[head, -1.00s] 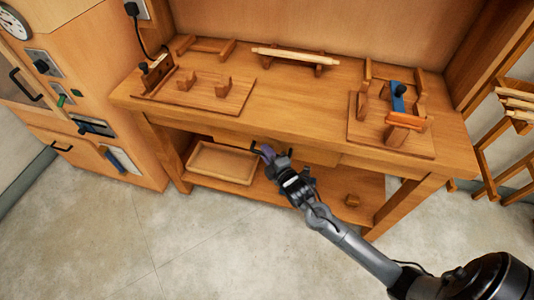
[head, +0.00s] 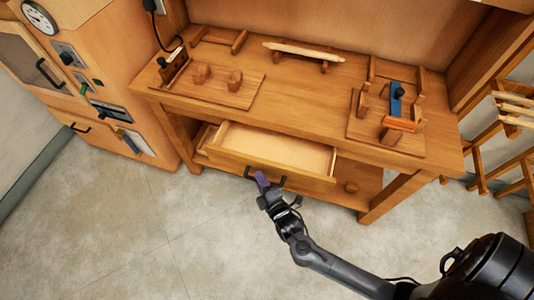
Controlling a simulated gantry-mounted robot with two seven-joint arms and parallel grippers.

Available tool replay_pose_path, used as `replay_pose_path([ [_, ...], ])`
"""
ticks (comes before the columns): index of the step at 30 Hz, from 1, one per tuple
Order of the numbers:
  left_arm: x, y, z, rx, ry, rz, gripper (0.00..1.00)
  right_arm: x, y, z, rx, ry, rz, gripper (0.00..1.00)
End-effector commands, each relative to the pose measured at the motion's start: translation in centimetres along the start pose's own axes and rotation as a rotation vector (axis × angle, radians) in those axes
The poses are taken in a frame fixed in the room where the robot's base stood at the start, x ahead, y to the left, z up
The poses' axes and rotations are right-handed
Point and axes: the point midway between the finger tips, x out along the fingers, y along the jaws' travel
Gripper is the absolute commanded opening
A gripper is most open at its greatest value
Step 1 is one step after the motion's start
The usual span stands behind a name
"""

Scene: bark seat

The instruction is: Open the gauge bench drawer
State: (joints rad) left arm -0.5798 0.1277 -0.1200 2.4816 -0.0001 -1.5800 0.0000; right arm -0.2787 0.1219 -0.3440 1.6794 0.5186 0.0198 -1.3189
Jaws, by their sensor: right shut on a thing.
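The gauge bench (head: 310,92) is a wooden workbench across the middle of the head view. Its drawer (head: 270,165) is pulled out below the top, and its pale, empty interior shows. The dark bar handle (head: 248,173) is on the drawer front. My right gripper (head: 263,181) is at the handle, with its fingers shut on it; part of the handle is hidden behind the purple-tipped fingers. My left gripper is not in view.
The bench top holds two wooden fixture boards, a left one (head: 225,91) and a right one (head: 402,139) with a blue and orange piece. A cabinet (head: 112,60) stands at left. The floor (head: 150,230) in front is clear.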

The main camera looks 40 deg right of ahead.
Motion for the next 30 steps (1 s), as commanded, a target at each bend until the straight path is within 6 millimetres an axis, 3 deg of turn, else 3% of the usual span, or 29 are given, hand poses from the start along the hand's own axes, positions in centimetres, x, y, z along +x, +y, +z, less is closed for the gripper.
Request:
replay_pose_path([
  [1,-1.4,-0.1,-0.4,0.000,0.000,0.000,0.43,-1.0,0.4,-1.0,0.002,0.000,-0.002,0.00],
  [9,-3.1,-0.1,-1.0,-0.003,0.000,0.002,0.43,-3.8,-0.8,-3.9,0.001,0.000,0.003,0.00],
  [24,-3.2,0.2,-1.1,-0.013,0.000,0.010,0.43,-4.4,-1.2,-4.5,0.000,0.000,0.004,0.00],
  [25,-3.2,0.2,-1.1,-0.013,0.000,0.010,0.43,-4.4,-1.2,-4.5,0.000,0.000,0.004,0.24],
  [28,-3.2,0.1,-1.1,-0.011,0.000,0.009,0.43,-4.4,-1.2,-4.5,0.000,0.000,0.003,0.39],
  [30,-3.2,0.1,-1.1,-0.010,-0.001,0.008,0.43,-4.4,-1.2,-4.5,0.000,0.000,0.003,0.39],
])
